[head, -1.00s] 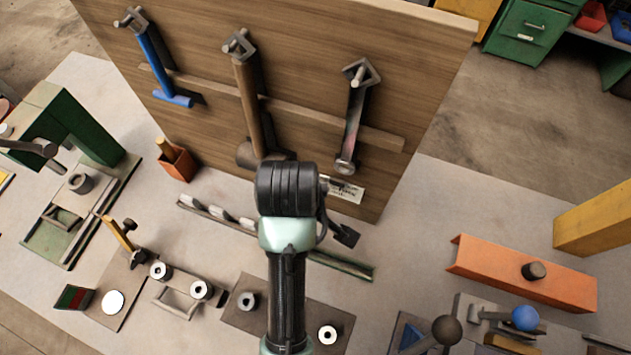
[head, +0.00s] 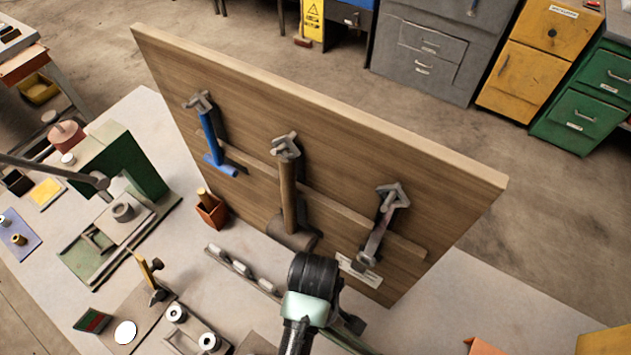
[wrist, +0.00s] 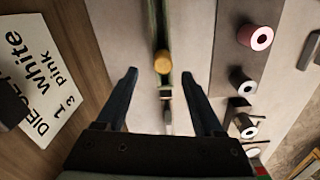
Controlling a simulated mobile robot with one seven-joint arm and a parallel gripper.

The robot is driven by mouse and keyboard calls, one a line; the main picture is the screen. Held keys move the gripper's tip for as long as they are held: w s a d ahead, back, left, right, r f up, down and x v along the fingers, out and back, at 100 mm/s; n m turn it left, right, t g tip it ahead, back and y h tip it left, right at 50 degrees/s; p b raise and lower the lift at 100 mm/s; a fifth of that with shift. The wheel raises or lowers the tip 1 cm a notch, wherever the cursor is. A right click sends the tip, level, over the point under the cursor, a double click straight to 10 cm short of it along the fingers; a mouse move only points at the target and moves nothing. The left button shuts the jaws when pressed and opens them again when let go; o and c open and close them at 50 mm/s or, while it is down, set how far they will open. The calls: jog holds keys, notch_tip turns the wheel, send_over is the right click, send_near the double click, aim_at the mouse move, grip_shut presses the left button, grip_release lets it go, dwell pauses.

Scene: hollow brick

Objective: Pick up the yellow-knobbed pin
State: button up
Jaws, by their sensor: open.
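The yellow knob of the pin (wrist: 162,62) shows in the wrist view, above a narrow dark green rail. It lies between and slightly beyond the fingertips of my gripper (wrist: 160,74). My gripper is open, one finger on each side of the rail, with nothing held. The pin's shaft below the knob cannot be made out. In the head view my own arm hides the knob and the gripper fingers.
A wooden tool board (head: 330,130) stands upright behind the rail, with a blue tool (head: 211,140) and other tools hung on it. A printed label (wrist: 40,65) is close on the wrist view's left.

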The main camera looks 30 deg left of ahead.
jog(key=shift+s+d+f+p, duration=0.15)
jog(key=shift+f, duration=0.95)
jog(key=shift+s+d+f+p, duration=0.1)
jog(key=shift+d+f+p, duration=0.05)
jog(key=shift+f, duration=0.95)
grip_shut()
